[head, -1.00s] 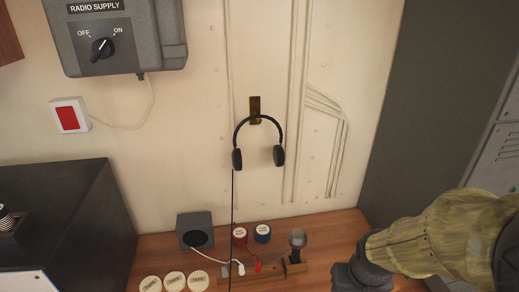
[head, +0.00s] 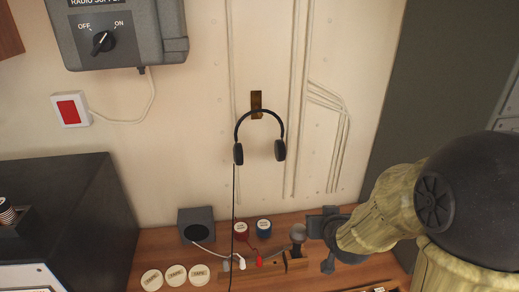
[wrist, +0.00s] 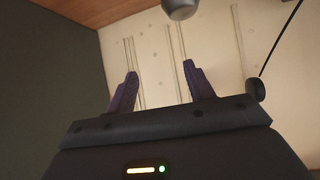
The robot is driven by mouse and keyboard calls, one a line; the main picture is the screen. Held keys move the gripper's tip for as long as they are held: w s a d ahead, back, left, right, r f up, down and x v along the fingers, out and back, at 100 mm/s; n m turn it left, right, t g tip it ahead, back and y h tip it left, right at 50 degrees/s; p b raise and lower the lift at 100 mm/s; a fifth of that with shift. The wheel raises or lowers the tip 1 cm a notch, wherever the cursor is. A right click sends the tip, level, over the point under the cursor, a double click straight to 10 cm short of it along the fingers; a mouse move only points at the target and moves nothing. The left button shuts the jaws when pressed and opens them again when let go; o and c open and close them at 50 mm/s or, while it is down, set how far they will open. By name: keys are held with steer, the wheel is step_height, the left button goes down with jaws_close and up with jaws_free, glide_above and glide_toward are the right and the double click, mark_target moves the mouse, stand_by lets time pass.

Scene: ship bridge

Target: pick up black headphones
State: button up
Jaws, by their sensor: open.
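The black headphones (head: 260,113) hang on a brass hook plate on the cream wall, band up, with two ear cups below. A thin cable hangs from the left cup to the desk. My gripper (head: 322,240) is open and empty, lower right of the headphones and apart from them, near the microphone on the desk. In the wrist view my gripper (wrist: 160,80) shows two spread fingers with the wall beyond. A dark round piece with a cable (wrist: 256,89) at right there looks like an ear cup; the rest of the headphones is hidden.
A radio supply box (head: 125,35) is at upper left. Conduits run on the wall right of the headphones.

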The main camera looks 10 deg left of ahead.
steer(key=w+a+r+n+t+y, duration=0.1)
steer(key=w+a+r+t+y, duration=0.2)
steer(key=w+a+r+t, duration=0.2)
step_height(320, 180, up, 3)
steer(key=shift+a+f+n+t+y, duration=0.25)
steer(key=shift+a+t, duration=0.45)
steer(key=shift+a, duration=0.45)
